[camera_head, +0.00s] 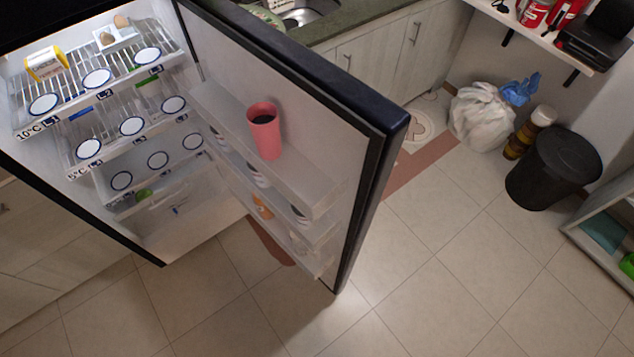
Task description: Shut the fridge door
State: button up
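The fridge (190,228) stands at the left with its lit inside showing. Its dark-edged door (398,128) is wide open, swung out to the right of the fridge body. The door's inner side faces left and carries shelves, with a pink cup (264,130) on the upper one and several smaller items on the lower ones. Inside the fridge are wire shelves with round white markers, a yellow-and-white package (46,63) and an egg holder (117,36). My gripper is not in view.
Tiled floor (440,280) is clear in front and to the right of the door. A counter with a sink (305,12) and cabinets (385,55) stands behind it. A white bag (482,117), a black bin (553,168) and a low shelf (600,235) are at the right.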

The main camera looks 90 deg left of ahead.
aim_at(342, 140)
jog(key=i+u, duration=0.25)
jog(key=u, duration=0.15)
jog(key=i+u, duration=0.2)
jog(key=u, duration=0.25)
jog(key=i+u, duration=0.25)
jog(key=u, duration=0.15)
jog(key=i+l+u, duration=0.2)
jog(key=u, duration=0.25)
jog(key=i+l+u, duration=0.2)
jog(key=u, duration=0.2)
jog(key=i+l+u, duration=0.1)
jog(key=u, duration=0.35)
jog(key=i+l+u, duration=0.2)
jog(key=u, duration=0.3)
jog(key=i+l+u, duration=0.15)
jog(key=u, duration=0.3)
jog(key=l+u, duration=0.3)
jog(key=u, duration=0.2)
jog(key=i+l+u, duration=0.1)
jog(key=l+u, duration=0.2)
jog(key=u, duration=0.15)
jog(key=l+u, duration=0.75)
jog(key=i+l, duration=0.05)
